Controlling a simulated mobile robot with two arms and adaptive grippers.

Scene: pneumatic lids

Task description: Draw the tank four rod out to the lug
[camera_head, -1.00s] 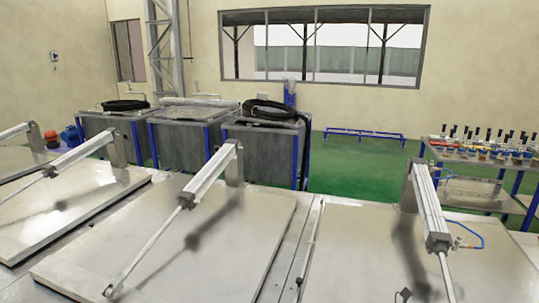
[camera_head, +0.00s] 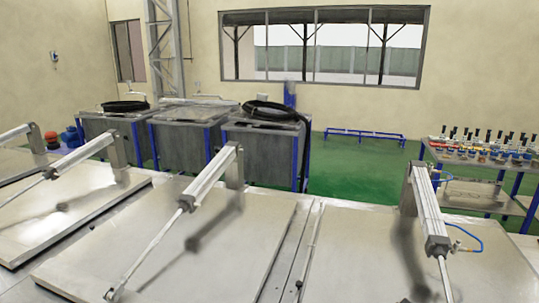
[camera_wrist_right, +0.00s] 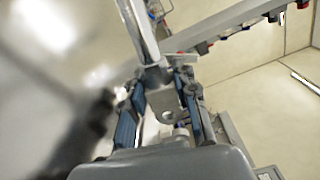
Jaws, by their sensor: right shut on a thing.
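In the head view, the rightmost cylinder (camera_head: 427,207) hangs from its post over the right lid (camera_head: 350,245). Its thin rod (camera_head: 444,278) slopes down and leaves the bottom of the picture. In the right wrist view, my right gripper (camera_wrist_right: 162,90) is shut on the rod's end fitting (camera_wrist_right: 168,116), a metal piece with a hole, between blue-padded fingers. The rod (camera_wrist_right: 151,50) runs away above it. The lug is not clearly visible. My left gripper is in neither current view.
Similar cylinders stand over the neighbouring lids, one at the centre (camera_head: 212,175). A blue air hose (camera_head: 468,238) curves beside the right cylinder. A table with small parts (camera_head: 470,163) is at the right. Grey tanks (camera_head: 262,150) stand behind.

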